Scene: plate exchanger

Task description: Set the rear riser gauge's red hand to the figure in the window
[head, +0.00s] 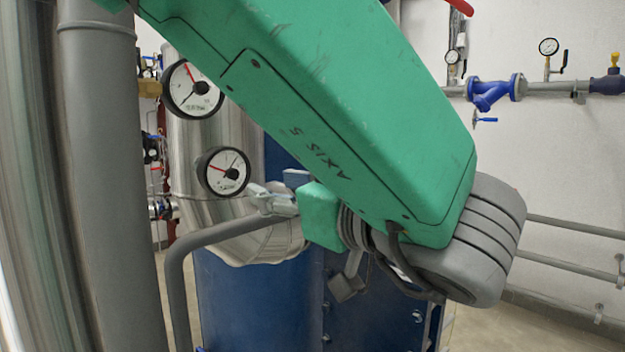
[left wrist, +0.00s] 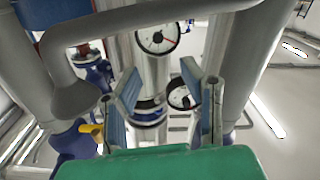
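Two round white dial gauges are on the silver lagged pipes in the head view, an upper one (head: 192,89) and a lower one (head: 224,171). Each has a red hand pointing toward the upper left and a dark hand; the small figures are too small to read. I cannot tell which is the rear riser gauge. My left gripper (head: 270,198) is just right of and below the lower dial, apart from it in the picture. In the left wrist view its two fingers (left wrist: 160,88) are spread with nothing between them. One dial (left wrist: 158,38) shows beyond the fingertips, another (left wrist: 180,97) partly behind the right finger.
A bent grey pipe (head: 175,262) rises close below my left gripper. A thick grey pipe (head: 108,180) stands at the left. The blue exchanger body (head: 250,300) is below. A blue valve (head: 493,92) and small gauge (head: 548,47) are on the right wall.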

